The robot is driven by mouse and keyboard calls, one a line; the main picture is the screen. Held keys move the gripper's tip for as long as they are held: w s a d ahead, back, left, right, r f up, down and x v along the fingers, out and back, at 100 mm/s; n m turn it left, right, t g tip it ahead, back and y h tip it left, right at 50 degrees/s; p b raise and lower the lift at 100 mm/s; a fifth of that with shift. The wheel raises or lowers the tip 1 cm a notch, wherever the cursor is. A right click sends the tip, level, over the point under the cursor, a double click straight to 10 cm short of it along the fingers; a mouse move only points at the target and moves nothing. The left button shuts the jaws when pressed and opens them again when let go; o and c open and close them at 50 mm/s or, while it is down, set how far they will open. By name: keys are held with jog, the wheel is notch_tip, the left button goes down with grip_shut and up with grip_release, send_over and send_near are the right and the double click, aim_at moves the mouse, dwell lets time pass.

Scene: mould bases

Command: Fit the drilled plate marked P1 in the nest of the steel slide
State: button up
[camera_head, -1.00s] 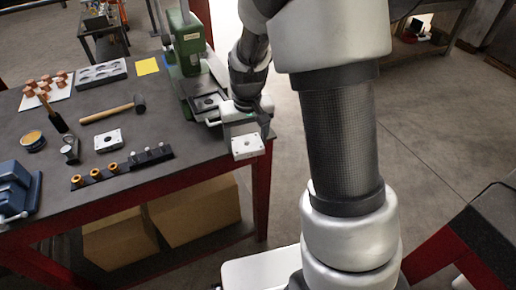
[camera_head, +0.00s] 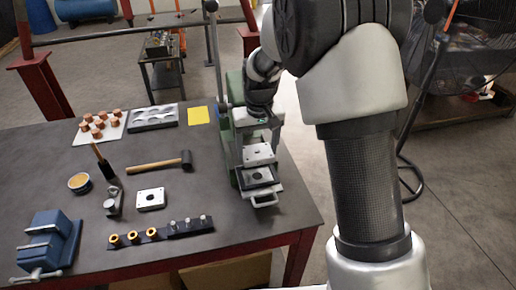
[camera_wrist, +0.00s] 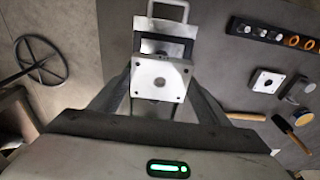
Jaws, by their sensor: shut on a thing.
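My gripper (camera_head: 258,140) is shut on a light drilled plate (camera_head: 259,154) with a centre hole and corner holes. The plate also shows between the fingers in the wrist view (camera_wrist: 172,92). No mark can be read on it. The steel slide (camera_head: 264,190) with its loop handle sticks out of the green press (camera_head: 236,120). Its dark nest (camera_head: 258,175) looks empty, partly visible in front of the held plate. In the wrist view the plate covers part of the slide (camera_wrist: 165,28). I cannot tell the gap between them.
A second drilled plate (camera_head: 151,199) lies on the table (camera_head: 60,150). Around it are a mallet (camera_head: 160,165), a black rack (camera_head: 182,232) with bushings and pins, a blue vise (camera_head: 50,242), a tin (camera_head: 79,182), a grey tray (camera_head: 154,117) and a yellow sheet (camera_head: 198,116).

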jog(key=shift+s+f+b, duration=0.15)
jog(key=shift+f+b, duration=0.25)
jog(key=shift+f, duration=0.1)
jog(key=shift+f+b, duration=1.5)
jog(key=shift+f, duration=1)
jog(key=shift+f+b, duration=0.7)
jog(key=shift+f, duration=0.2)
jog(key=o, duration=1.4)
jog(key=shift+o, duration=0.2)
